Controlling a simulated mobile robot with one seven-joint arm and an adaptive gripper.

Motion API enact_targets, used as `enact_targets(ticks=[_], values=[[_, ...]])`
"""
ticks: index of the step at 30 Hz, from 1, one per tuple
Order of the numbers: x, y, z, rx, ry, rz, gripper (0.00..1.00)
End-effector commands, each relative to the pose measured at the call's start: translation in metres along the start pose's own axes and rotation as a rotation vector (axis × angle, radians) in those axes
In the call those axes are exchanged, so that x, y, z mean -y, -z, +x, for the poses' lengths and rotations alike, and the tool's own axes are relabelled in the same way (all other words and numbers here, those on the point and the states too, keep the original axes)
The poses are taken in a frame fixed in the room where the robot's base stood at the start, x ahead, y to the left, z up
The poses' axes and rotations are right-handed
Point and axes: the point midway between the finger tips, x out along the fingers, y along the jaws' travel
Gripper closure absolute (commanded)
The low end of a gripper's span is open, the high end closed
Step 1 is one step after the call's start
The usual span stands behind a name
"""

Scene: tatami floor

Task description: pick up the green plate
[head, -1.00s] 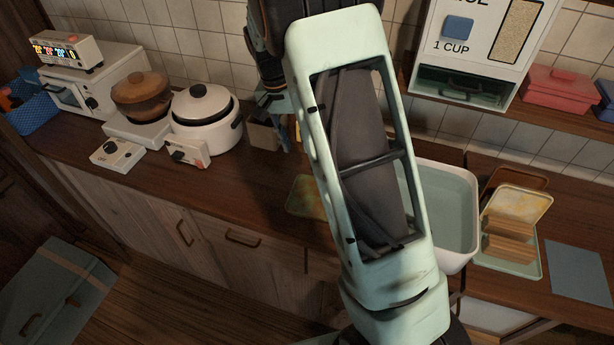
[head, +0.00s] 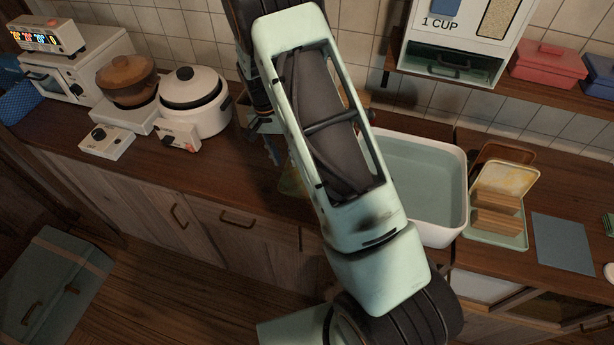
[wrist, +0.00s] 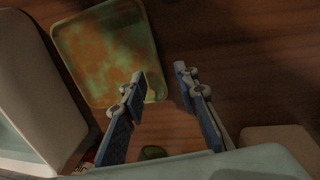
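A square green plate with brown-orange patches (wrist: 108,55) lies flat on the wooden counter in the upper left of the wrist view. In the head view only a sliver of the plate (head: 291,184) shows beside my arm, which hides the rest. My gripper (wrist: 161,77) is open and empty, its two blue-grey fingers apart. The left fingertip overlaps the plate's lower right edge in the picture, and the right one is over bare counter. I cannot tell whether the fingertip touches the plate.
A white basin (head: 425,190) stands right of the plate. A tray with tan blocks (head: 497,235) and a blue mat (head: 563,243) lie farther right. A white pot (head: 195,105) and a brown pot (head: 126,80) stand left. Bare counter lies between pot and plate.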

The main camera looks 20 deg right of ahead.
Motion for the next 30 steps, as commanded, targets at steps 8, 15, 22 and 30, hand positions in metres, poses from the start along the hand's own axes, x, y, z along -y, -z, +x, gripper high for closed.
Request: enact_targets(ticks=[8,15,22,30], values=[[-0.0010,0.0006,0.0166,0.000,0.000,0.001,0.72],[-0.0009,0.0006,0.0163,-0.001,0.000,0.001,0.85],[-0.0010,0.0007,0.0162,-0.001,0.000,0.001,1.00],[-0.0010,0.0009,0.0157,-0.001,0.000,0.000,1.00]])
